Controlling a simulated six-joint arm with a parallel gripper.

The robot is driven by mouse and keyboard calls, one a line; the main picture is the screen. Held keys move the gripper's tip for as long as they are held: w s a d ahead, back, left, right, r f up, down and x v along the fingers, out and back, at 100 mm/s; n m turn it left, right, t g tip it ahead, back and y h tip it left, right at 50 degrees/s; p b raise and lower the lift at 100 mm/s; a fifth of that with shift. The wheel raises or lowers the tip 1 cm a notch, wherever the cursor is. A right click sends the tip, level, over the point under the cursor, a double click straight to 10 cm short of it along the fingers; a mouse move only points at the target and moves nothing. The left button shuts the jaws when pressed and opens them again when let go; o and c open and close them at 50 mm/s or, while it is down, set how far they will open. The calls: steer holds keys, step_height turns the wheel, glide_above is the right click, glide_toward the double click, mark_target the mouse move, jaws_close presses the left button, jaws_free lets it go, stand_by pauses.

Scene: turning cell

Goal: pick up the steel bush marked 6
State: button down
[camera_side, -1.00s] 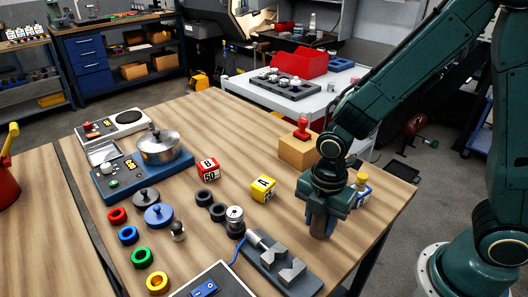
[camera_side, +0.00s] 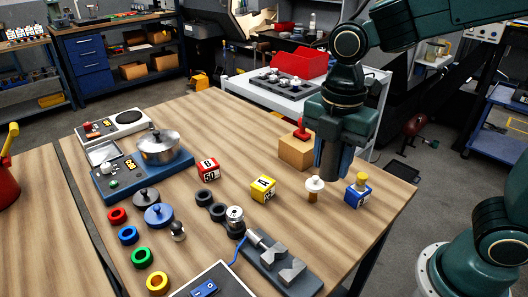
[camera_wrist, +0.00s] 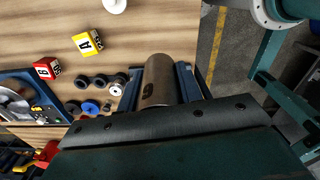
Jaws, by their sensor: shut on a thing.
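My gripper (camera_side: 331,172) is raised above the right part of the wooden table in the side view. In the wrist view its jaws are shut on a brownish metal cylinder, the steel bush (camera_wrist: 158,78), which sits between the two dark blue fingers. In the side view the fingers hide the bush.
A white-topped stamp (camera_side: 314,187) and a blue block (camera_side: 357,193) with a yellow top stand near my gripper. A wooden block (camera_side: 296,152) with a red knob is behind. A yellow cube (camera_side: 262,190) and grey V-blocks (camera_side: 285,268) are left.

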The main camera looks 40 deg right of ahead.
steer(key=shift+r, duration=1)
